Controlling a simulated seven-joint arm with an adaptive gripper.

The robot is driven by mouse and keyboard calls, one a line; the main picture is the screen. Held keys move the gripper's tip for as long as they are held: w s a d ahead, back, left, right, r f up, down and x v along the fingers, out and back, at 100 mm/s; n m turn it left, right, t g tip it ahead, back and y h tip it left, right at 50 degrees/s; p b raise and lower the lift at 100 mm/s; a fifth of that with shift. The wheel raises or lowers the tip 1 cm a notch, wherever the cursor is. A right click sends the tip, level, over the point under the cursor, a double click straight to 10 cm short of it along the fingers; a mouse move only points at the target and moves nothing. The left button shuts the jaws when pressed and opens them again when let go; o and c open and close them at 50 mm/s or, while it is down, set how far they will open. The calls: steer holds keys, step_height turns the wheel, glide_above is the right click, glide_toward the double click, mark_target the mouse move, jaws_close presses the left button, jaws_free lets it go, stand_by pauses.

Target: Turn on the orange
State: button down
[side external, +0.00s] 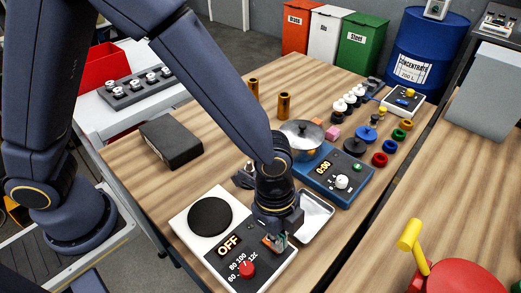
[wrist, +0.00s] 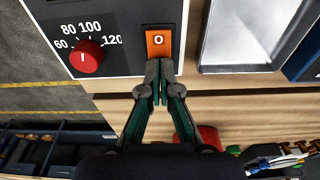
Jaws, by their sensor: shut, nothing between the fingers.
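The orange switch (wrist: 158,42), marked 0, sits on the dark front panel of a white hotplate unit (side external: 183,222). The unit's display (side external: 229,246) reads OFF. My gripper (wrist: 160,68) is shut and empty, its fingertips at the near edge of the switch in the wrist view. I cannot tell whether they touch it. In the side view my gripper (side external: 275,241) is over the panel's right end and mostly hides the switch.
A red knob (wrist: 87,57) with a number scale is left of the switch. A metal tray (side external: 314,216) and a blue unit (side external: 350,188) reading 0:00 stand to the right. A dark box (side external: 171,143) lies at the back left.

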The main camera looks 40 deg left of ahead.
mark_target(267, 238)
steer(key=shift+f, duration=0.3)
steer(key=shift+a, duration=0.1)
steer(key=shift+a+r, duration=0.25)
steer(key=shift+a, duration=0.4)
steer(key=shift+r, duration=0.55)
step_height(267, 238, up, 13)
steer(key=a, duration=0.1)
steer(key=shift+a, duration=0.3)
steer(key=shift+f, duration=0.1)
